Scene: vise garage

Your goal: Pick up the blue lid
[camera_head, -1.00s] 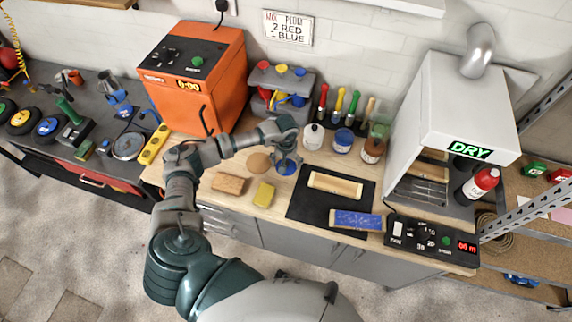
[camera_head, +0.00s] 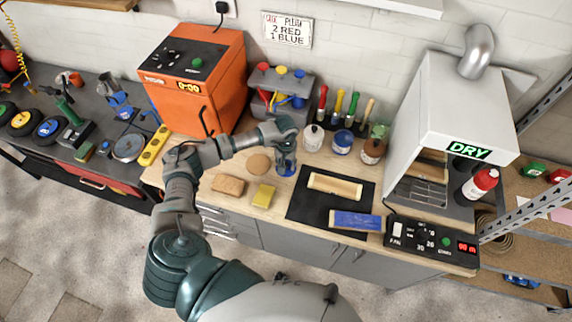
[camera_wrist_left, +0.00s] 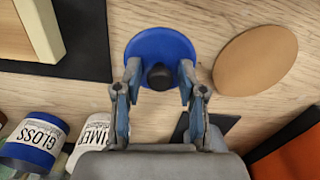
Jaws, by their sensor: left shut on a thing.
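The blue lid (camera_wrist_left: 160,48) is a round disc with a black knob (camera_wrist_left: 159,77) on top. In the head view the left gripper (camera_head: 287,161) partly covers the lid. Whether the lid touches the wood or is slightly raised cannot be told. My right gripper is not in view.
A round wooden disc (camera_head: 258,163), a sponge (camera_head: 264,195) and a tan block (camera_head: 228,185) are nearby. Jars (camera_head: 342,142) stand behind to the right. The black mat (camera_head: 305,211) holds a wooden piece (camera_head: 335,185) and a blue piece (camera_head: 356,221). An orange cabinet (camera_head: 184,104) stands left.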

